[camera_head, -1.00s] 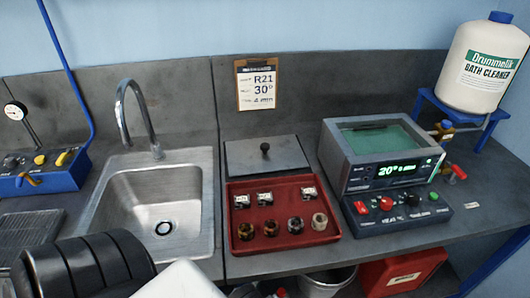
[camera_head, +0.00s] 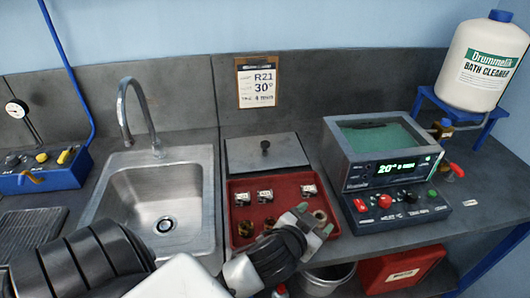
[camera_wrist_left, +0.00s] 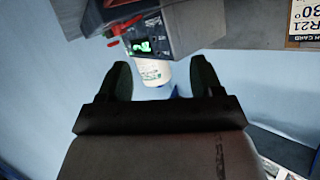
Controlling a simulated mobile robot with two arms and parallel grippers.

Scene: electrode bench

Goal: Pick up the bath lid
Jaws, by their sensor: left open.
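The bath lid (camera_head: 285,152) is a flat grey plate with a black knob (camera_head: 265,147). It lies on the bench behind the red tray, left of the bath unit (camera_head: 370,150). My left gripper (camera_head: 314,219) is over the right front part of the red tray, in front of the lid and apart from it. In the left wrist view the two dark fingers (camera_wrist_left: 162,82) stand apart with nothing between them. My right gripper is not in view.
The red tray (camera_head: 236,187) holds several small labelled blocks and dark fittings, partly hidden by my left arm. A steel sink (camera_head: 150,195) with a tall faucet is on the left. A bath cleaner bottle (camera_head: 485,65) stands on a blue stand at the right.

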